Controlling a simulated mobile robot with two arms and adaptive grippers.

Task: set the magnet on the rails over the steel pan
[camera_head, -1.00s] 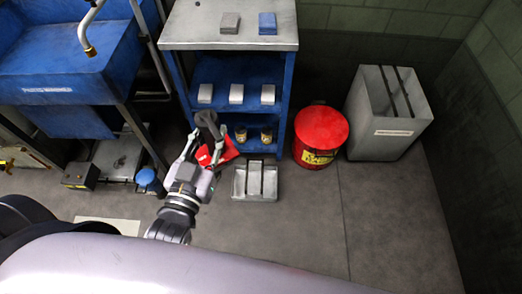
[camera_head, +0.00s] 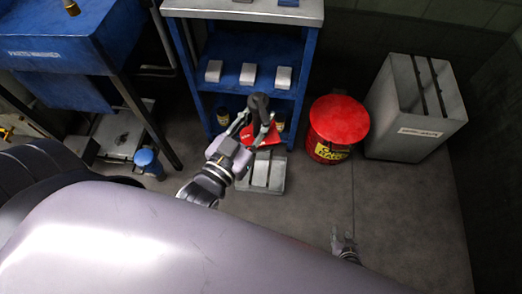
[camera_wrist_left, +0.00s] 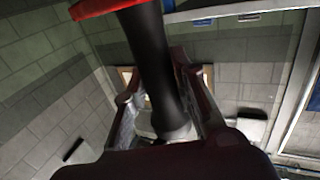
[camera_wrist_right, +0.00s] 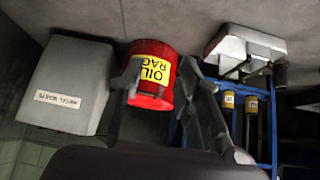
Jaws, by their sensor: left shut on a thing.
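The magnet is a red plate (camera_head: 262,132) with a black handle (camera_head: 258,103). My left gripper (camera_head: 256,120) is shut on the handle, which also fills the middle of the left wrist view (camera_wrist_left: 150,65). The steel pan (camera_head: 265,186) stands on the floor in front of the blue shelf, with two rails across it. In the head view the magnet overlaps the pan's far edge; its height above the rails cannot be told. My right gripper (camera_head: 344,240) is open and empty, low in the head view. The right wrist view shows the pan (camera_wrist_right: 245,42) upside down.
A blue shelf (camera_head: 207,100) with several small blocks stands behind the pan. A red oily-rags can (camera_head: 338,122) and a grey metal-waste bin (camera_head: 412,120) stand to the right. A blue parts washer (camera_head: 55,38) is at the left. The floor between pan and right gripper is clear.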

